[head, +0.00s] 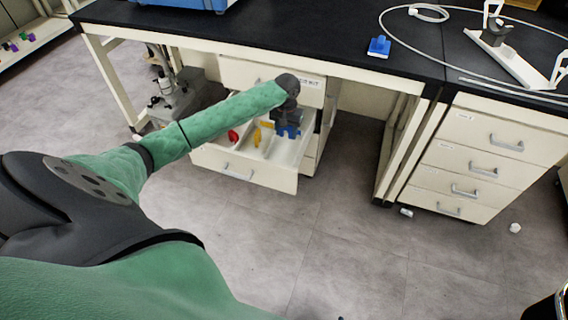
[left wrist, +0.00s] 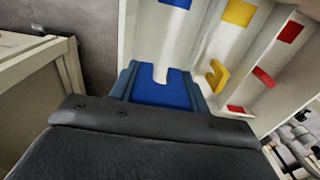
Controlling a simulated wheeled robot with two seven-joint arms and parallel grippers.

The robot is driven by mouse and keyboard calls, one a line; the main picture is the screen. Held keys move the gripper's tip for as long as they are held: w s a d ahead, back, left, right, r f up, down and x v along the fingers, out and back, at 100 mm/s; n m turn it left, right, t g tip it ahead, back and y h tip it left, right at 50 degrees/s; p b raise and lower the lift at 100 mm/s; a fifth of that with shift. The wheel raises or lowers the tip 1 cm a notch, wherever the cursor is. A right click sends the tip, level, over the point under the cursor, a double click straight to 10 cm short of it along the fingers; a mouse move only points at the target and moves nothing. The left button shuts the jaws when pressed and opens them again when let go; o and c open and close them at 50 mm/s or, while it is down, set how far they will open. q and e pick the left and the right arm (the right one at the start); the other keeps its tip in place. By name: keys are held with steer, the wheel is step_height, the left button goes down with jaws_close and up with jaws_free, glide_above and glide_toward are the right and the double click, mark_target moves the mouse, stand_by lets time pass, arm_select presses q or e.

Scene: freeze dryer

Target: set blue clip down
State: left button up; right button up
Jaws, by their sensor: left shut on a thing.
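My left gripper (head: 288,114) is over the right part of the open drawer (head: 270,180), shut on a blue clip (head: 291,131). In the left wrist view the blue clip (left wrist: 160,92) sits between the fingers (left wrist: 162,88), its notched end toward the drawer compartments. The compartment beyond it has a blue square (left wrist: 176,3) on its back wall. A yellow clip (left wrist: 217,77) and a red clip (left wrist: 263,77) lie in neighbouring compartments. Whether the held clip touches the drawer floor, I cannot tell. My right gripper is not in view.
Another blue piece (head: 379,46) lies on the black bench top (head: 330,45). A white hose and a white stand (head: 500,48) are at the right of the bench. A closed drawer cabinet (head: 480,160) stands at right. The grey floor in front is mostly clear.

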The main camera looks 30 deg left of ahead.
mark_target(284, 156)
arm_select(q)
steer(key=shift+a+f+b, duration=0.25)
steer(key=shift+a+f, duration=0.05)
steer(key=shift+f, duration=0.3)
steer(key=shift+a+f+b, duration=0.2)
steer(key=shift+a+f, duration=0.05)
steer(key=shift+f, duration=0.3)
step_height(284, 156, down, 10)
steer(key=shift+r+b, duration=0.1)
steer(key=shift+b, duration=0.5)
steer(key=o, duration=0.9)
